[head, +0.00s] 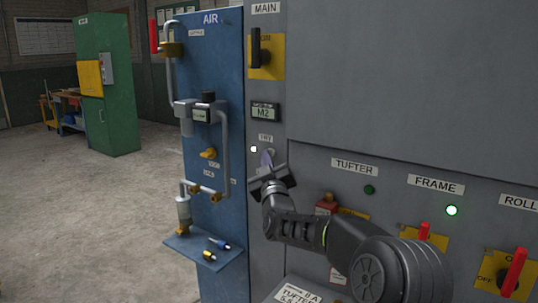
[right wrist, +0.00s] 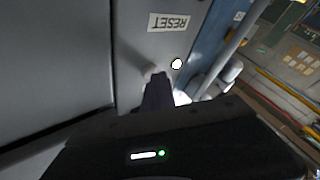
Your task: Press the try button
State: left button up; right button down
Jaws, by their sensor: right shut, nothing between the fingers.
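On the grey panel, a small label (head: 265,138) sits above a button (head: 271,152), with a lit white lamp (head: 254,149) to its left. The label is too small to read surely in the head view; in the right wrist view it appears upside down and reads RESET (right wrist: 180,22). My right gripper (head: 267,160) is shut and empty, its fingertips at the button and partly hiding it. In the right wrist view the pale button (right wrist: 152,71) shows just beyond the dark fingertips (right wrist: 158,84); whether they touch I cannot tell. My left gripper is not in view.
An M2 display (head: 264,112) and a yellow MAIN switch (head: 267,54) are above. The blue AIR panel (head: 212,75) with pipes and a small shelf (head: 190,250) stands left.

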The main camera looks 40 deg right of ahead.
jog(key=shift+s+a+b, duration=0.25)
jog(key=shift+a+b, duration=0.1)
jog(key=shift+a, duration=0.45)
jog(key=shift+a, duration=0.1)
jog(key=a, duration=0.1)
jog(key=s+a, duration=0.1)
jog(key=a, duration=0.2)
jog(key=shift+s+a+b, duration=0.25)
jog(key=shift+a+b, duration=0.05)
jog(key=shift+b, duration=0.1)
dwell(0.6)
